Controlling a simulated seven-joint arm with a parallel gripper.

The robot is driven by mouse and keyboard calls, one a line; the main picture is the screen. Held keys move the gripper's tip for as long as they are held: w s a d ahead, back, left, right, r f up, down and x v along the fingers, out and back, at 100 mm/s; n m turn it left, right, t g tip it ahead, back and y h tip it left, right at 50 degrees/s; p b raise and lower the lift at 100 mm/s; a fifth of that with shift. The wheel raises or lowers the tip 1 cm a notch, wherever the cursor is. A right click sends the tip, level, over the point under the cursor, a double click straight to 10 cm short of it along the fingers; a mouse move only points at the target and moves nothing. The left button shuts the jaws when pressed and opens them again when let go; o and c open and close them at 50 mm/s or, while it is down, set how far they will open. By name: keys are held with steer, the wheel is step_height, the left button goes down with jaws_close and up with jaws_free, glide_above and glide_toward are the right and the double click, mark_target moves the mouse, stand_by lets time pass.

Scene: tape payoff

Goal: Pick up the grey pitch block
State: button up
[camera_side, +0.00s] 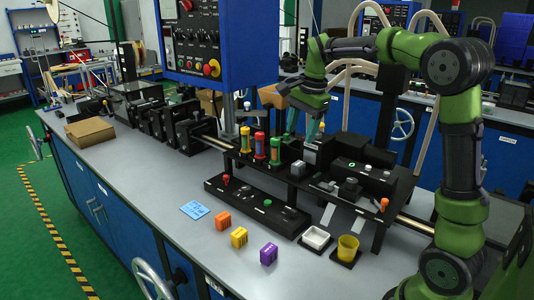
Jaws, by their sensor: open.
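A small grey block (350,189) sits on the black machine fixture (365,160), at its front left. It looks like the grey pitch block, but I cannot read a label on it. My gripper (302,130) has teal fingers spread apart and pointing down, with nothing seen between them. It is above the back of the fixture, up and to the left of the grey block and apart from it. A larger grey part (318,152) lies just below the fingers, and I cannot tell how close they are to it.
Orange (223,220), yellow (239,237) and purple (269,254) blocks stand on the grey bench near a blue card (194,210). Upright coloured cylinders (260,145) stand left of my gripper. A blue control box (218,40) hangs above.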

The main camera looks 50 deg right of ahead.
mark_target(299, 163)
steer(key=w+d+r+m+g, duration=0.25)
steer(key=w+d+m, duration=0.2)
steer(key=m, duration=1.25)
steer(key=f, duration=1)
steer(key=d+f, duration=0.1)
steer(key=f, duration=0.5)
steer(key=shift+s, duration=0.3)
steer(key=shift+r, duration=0.1)
steer(key=c, duration=1)
jaws_close()
steer(key=shift+r, duration=0.15)
